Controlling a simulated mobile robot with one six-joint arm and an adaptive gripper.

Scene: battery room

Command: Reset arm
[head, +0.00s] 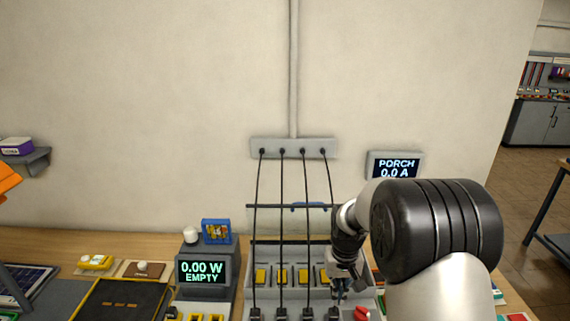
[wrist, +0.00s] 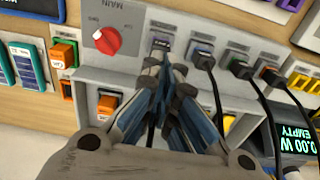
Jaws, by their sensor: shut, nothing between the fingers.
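My gripper (head: 340,290) is at the right part of the grey panel (head: 262,262) on the bench. In the wrist view its fingers (wrist: 168,78) are together with nothing between them. They lie in front of a dark plug (wrist: 161,44) at the panel's edge, beside the red MAIN knob (wrist: 106,40). I cannot tell whether the fingertips touch the plug or its cable. My arm covers the right side of the panel in the head view.
Black cables (head: 282,190) hang from a wall strip (head: 292,148) past a dark horizontal bar (head: 265,206) to the panel. The PORCH display (head: 395,166) reads 0.0 A. A meter (head: 203,272) reads 0.00 W EMPTY.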

